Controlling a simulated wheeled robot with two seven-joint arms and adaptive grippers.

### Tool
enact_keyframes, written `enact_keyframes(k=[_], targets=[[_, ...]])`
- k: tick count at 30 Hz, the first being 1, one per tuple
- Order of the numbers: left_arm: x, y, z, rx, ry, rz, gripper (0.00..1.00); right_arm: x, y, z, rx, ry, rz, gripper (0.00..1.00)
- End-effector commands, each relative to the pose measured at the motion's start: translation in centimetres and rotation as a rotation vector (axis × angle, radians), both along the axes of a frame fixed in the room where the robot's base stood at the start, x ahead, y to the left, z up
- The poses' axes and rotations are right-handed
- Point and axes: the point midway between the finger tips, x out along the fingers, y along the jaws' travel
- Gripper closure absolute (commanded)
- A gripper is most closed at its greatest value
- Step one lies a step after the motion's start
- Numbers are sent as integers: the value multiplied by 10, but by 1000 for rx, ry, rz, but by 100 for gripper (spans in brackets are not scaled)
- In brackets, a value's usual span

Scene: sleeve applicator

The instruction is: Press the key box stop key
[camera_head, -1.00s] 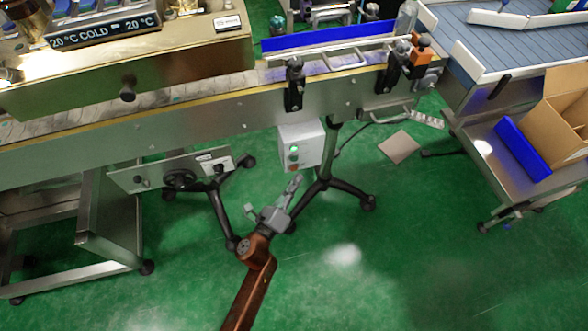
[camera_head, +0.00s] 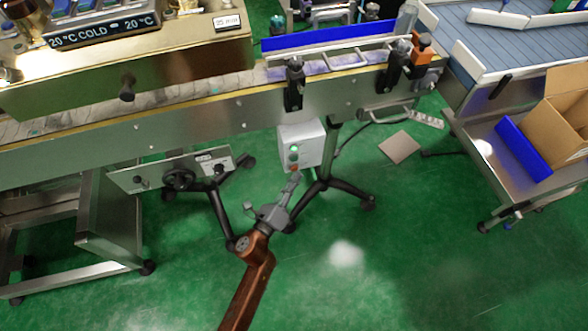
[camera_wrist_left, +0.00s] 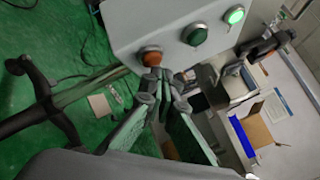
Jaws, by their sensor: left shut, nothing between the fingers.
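The key box (camera_head: 301,146) is a pale grey box mounted under the conveyor's front edge. Its face carries a lit green lamp (camera_head: 294,149), a dark green key (camera_head: 294,158) below it and an orange-red key (camera_head: 294,168) at the bottom. In the left wrist view the orange-red key (camera_wrist_left: 152,56) sits at the box's lower corner, beside the dark green key (camera_wrist_left: 195,36) and the lit lamp (camera_wrist_left: 235,15). My left gripper (camera_head: 295,176) is shut and empty, its tips at the orange-red key. In the wrist view the fingertips (camera_wrist_left: 157,78) overlap the key's lower edge; I cannot tell whether they touch.
The conveyor (camera_head: 200,113) runs above the box. A black-footed stand leg (camera_head: 322,184) is just right of and behind the gripper. A panel with a handwheel (camera_head: 179,179) is to the left. A cardboard box (camera_head: 555,120) is at right. Green floor (camera_head: 400,260) is clear in front.

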Motion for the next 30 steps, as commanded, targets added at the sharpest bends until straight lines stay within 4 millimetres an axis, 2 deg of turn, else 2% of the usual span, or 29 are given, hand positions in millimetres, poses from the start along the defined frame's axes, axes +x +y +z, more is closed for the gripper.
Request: enact_keyframes(k=[30], targets=[[8, 3, 0, -1, 1, 1, 100, 0, 0, -2, 0, 2, 0, 100]])
